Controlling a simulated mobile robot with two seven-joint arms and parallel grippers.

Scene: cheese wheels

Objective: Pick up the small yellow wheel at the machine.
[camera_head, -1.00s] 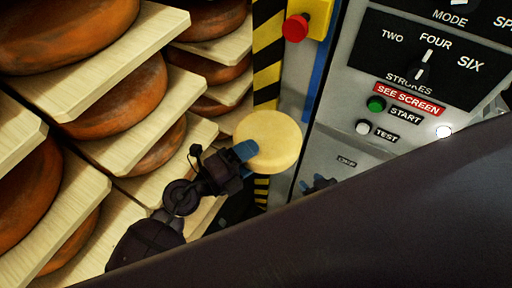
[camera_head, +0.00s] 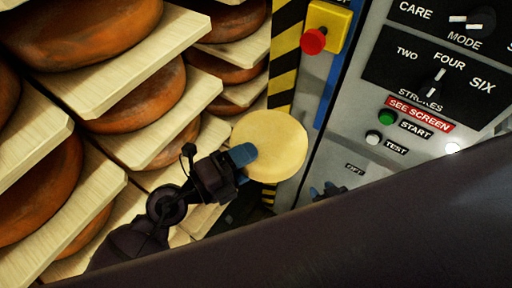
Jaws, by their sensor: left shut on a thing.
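The small yellow wheel (camera_head: 278,148) is a pale round disc near the middle of the view, held up in front of the machine's left edge. My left gripper (camera_head: 243,156), with blue fingertips, is shut on the wheel at its left side. The part of the wheel behind the fingers is hidden. The machine (camera_head: 345,130) is a grey panel with knobs and START and TEST buttons. My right gripper (camera_head: 325,190) shows only as small blue tips and a dark piece low at the panel. The rest of it is hidden behind my dark arm.
Wooden shelves (camera_head: 150,65) with large brown cheese wheels (camera_head: 85,28) fill the left side, close to my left arm. A yellow box with a red button (camera_head: 313,41) and a black-and-yellow striped post (camera_head: 283,75) stand above the wheel. My dark arm covers the lower right.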

